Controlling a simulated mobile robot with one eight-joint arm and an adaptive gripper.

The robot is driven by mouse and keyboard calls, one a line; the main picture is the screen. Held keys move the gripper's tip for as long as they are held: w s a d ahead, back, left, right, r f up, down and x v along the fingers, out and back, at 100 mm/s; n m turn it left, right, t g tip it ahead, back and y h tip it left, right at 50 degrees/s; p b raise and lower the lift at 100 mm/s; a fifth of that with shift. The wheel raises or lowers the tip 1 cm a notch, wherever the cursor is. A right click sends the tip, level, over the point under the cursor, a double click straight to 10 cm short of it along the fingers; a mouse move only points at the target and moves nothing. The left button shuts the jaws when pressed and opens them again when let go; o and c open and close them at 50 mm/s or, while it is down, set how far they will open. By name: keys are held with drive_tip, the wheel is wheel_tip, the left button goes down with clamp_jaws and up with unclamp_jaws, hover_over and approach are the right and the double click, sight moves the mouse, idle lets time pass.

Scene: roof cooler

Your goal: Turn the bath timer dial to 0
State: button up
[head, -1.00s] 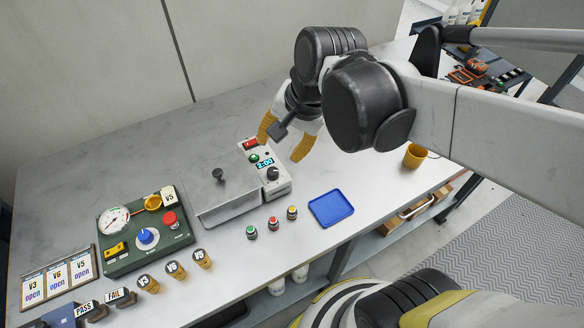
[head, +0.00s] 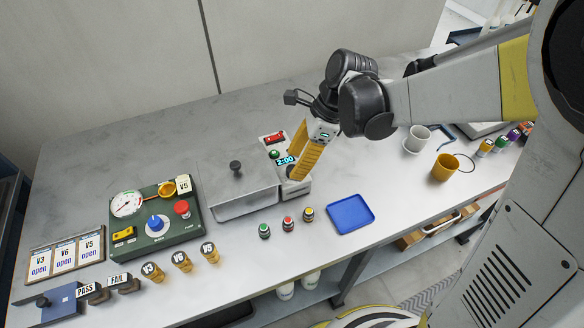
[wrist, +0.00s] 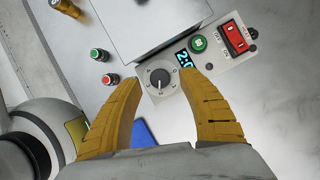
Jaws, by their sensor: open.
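The bath timer is a pale control panel (head: 298,188) on the right end of the grey metal bath (head: 240,190). Its lit display (head: 285,160) reads 2:00 in the head view. In the wrist view the round dark dial (wrist: 159,79) with a white pointer mark lies beyond and between my fingertips. My gripper (wrist: 162,84) is open, its two yellow fingers spread to either side of the dial. I cannot tell whether they touch it. In the head view my gripper (head: 297,177) hides the dial.
The panel also carries a green button (wrist: 197,43) and a red switch (wrist: 238,37). Several capped vials, one red (head: 288,224), stand in front of the bath. A blue tray (head: 351,214) lies to the right, and a green gauge box (head: 155,215) stands to the left.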

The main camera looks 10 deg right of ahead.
drive_tip(key=shift+b+x, duration=0.35)
drive_tip(key=shift+x, duration=1)
clamp_jaws()
